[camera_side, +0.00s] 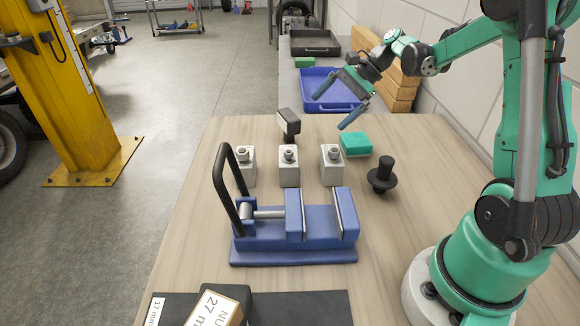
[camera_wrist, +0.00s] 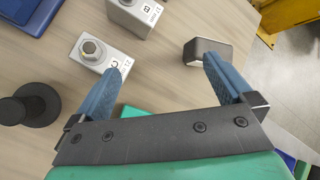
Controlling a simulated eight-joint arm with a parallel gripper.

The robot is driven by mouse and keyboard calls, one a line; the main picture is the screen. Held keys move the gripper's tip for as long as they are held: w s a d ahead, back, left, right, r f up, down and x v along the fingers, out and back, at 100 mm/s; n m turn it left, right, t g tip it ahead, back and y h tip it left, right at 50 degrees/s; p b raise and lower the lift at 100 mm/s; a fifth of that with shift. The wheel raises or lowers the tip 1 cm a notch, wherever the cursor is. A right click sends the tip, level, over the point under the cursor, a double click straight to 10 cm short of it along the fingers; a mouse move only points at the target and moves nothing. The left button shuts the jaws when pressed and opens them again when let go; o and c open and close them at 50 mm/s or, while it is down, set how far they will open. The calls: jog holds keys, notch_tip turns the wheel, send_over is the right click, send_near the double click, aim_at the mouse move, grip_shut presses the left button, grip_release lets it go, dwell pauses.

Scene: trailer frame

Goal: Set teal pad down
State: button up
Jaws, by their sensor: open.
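The teal pad (camera_side: 355,144) lies flat on the wooden table, behind the black knobbed piece and just right of the rightmost grey block. My gripper (camera_side: 331,111) is open and empty, raised above the table toward its back edge. Its two blue fingers are spread apart, and the pad sits below and apart from them. In the wrist view my gripper (camera_wrist: 162,65) shows nothing between its fingers. A teal sliver of the pad (camera_wrist: 128,112) shows there beside the left finger, mostly hidden by the gripper body.
Grey blocks with bolts (camera_side: 289,166) stand in a row. A blue tray (camera_side: 316,104) and black tray (camera_side: 315,48) lie beyond.

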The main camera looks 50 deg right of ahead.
aim_at(356, 139)
jog(key=d+f+m, duration=0.1)
jog(key=d, duration=0.1)
jog(key=s+d+f+m+t+y, duration=0.1)
jog(key=d, duration=0.1)
jog(key=d+f+m+y, duration=0.1)
jog(key=d, duration=0.1)
jog(key=shift+s+d+f+m+t, duration=0.2)
jog(key=shift+s+m+t, duration=0.1)
jog(key=shift+m, duration=0.1)
jog(key=s+d+f+m+t+y, duration=0.1)
jog(key=s+d+f, duration=0.1)
jog(key=s+d+f+m+y, duration=0.1)
jog(key=s+d+f+m, duration=0.1)
jog(key=d, duration=0.1)
jog(key=shift+s+f+m+t, duration=0.2)
jog(key=shift+s+m+t, duration=0.1)
jog(key=shift+s+t, duration=0.1)
jog(key=shift+a+f, duration=0.1)
jog(key=shift+f, duration=0.05)
jog(key=shift+w+a+f, duration=0.15)
jog(key=shift+w+a, duration=0.05)
jog(key=shift+a, duration=0.05)
jog(key=x, duration=0.6)
jog(key=shift+w+a, duration=0.15)
jog(key=shift+a, duration=0.05)
jog(key=c, duration=1.2)
